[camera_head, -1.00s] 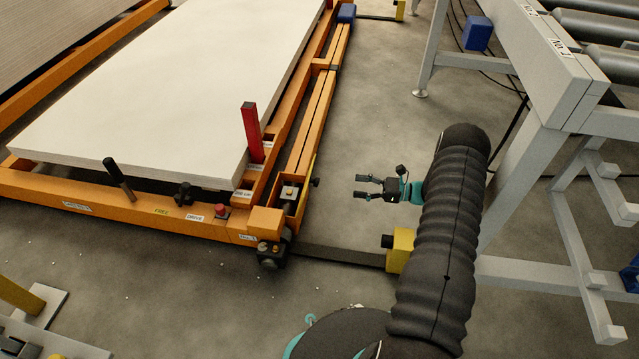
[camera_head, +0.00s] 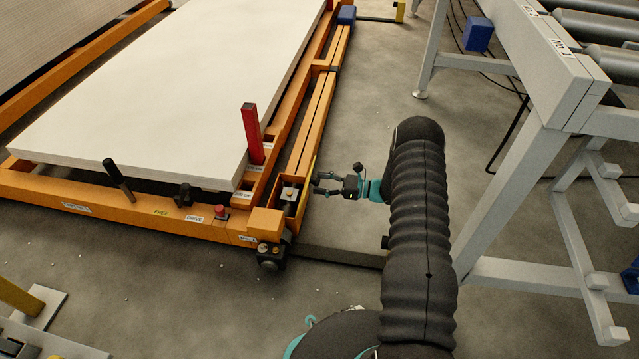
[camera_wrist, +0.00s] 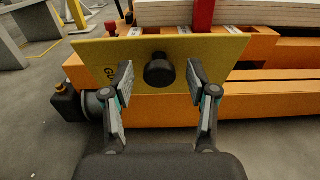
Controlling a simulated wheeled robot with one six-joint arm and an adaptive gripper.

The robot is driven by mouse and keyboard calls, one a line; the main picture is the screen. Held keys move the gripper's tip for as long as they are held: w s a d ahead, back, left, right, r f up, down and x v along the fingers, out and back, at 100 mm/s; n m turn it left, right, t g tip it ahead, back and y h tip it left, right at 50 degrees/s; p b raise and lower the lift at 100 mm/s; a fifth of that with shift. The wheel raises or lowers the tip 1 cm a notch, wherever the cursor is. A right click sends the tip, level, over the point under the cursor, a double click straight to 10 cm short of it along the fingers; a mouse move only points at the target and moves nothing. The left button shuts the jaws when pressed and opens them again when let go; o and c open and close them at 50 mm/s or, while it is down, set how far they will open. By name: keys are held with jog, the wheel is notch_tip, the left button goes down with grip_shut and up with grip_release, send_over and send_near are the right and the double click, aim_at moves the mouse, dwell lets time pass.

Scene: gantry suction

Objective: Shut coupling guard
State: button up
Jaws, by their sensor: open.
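The coupling guard (camera_wrist: 218,52) is a yellow plate with dark lettering, partly hidden by my fingers in the wrist view. A round black knob (camera_wrist: 159,70) sticks out from its middle. My gripper (camera_wrist: 160,92) is open, with one finger on each side of the knob and apart from it. In the head view my gripper (camera_head: 322,184) points left at the guard (camera_head: 306,188), which shows edge-on as a thin yellow strip. The coupling (camera_head: 290,192) lies exposed in the orange frame beside it.
The orange frame (camera_head: 150,217) carries a large white board (camera_head: 190,75). A red post (camera_head: 252,135) and a black lever (camera_head: 118,180) stand up from the frame. A grey roller conveyor (camera_head: 545,95) stands at right. Bare floor lies between them.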

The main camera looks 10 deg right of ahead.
jog(key=shift+w+a, duration=0.15)
jog(key=shift+a, duration=0.2)
jog(key=shift+c, duration=0.2)
grip_shut()
